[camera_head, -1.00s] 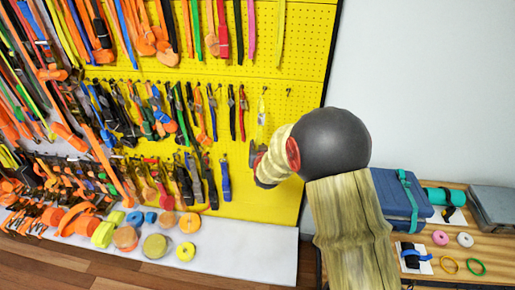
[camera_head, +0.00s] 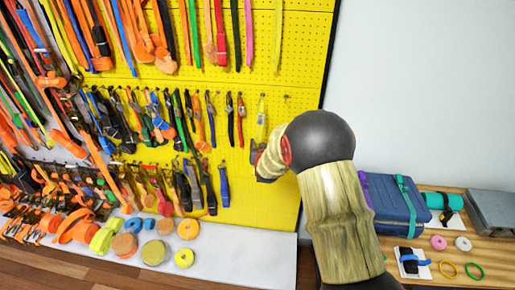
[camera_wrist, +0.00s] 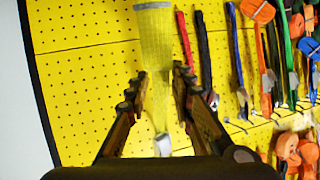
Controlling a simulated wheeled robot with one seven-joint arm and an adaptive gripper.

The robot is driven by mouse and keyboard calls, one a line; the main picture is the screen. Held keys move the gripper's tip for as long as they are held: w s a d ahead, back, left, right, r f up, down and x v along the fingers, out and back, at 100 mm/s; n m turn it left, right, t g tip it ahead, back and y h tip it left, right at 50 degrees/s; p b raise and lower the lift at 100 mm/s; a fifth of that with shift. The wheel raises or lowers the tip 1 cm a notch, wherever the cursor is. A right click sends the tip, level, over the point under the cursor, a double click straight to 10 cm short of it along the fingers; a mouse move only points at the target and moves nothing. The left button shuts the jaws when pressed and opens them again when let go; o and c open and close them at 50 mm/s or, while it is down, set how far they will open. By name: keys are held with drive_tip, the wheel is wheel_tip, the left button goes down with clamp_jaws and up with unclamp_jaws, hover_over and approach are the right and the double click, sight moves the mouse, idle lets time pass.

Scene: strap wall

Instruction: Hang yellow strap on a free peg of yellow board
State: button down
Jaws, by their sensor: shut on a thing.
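The yellow strap (camera_head: 262,108) is upright in front of the yellow board (camera_head: 300,60), beside the right end of the middle row of straps. In the wrist view the strap (camera_wrist: 157,45) runs down between the two fingers of my gripper (camera_wrist: 160,85), with a metal piece at its lower end. My gripper (camera_head: 258,150) is shut on it, close to the board. A bare peg (camera_head: 287,97) shows just right of the strap. I cannot tell whether the strap touches a peg.
Red (camera_head: 241,108) and blue (camera_head: 212,120) straps hang close on the left. The board's dark edge and a white wall (camera_head: 420,80) are to the right. A wooden table (camera_head: 490,262) with a blue case (camera_head: 392,208) stands at lower right. Rolled straps lie on the white ledge below.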

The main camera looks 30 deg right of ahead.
drive_tip(key=shift+w+d+f, duration=0.15)
drive_tip(key=shift+w+d, duration=0.45)
drive_tip(key=shift+w, duration=0.35)
drive_tip(key=shift+w+d+f+b, duration=0.35)
drive_tip(key=shift+w+f+b, duration=0.15)
drive_tip(key=shift+b, duration=0.55)
drive_tip(key=c, duration=1.5)
unclamp_jaws()
drive_tip(key=shift+f, duration=0.1)
drive_tip(key=shift+o, duration=0.2)
drive_tip(key=shift+s, duration=0.15)
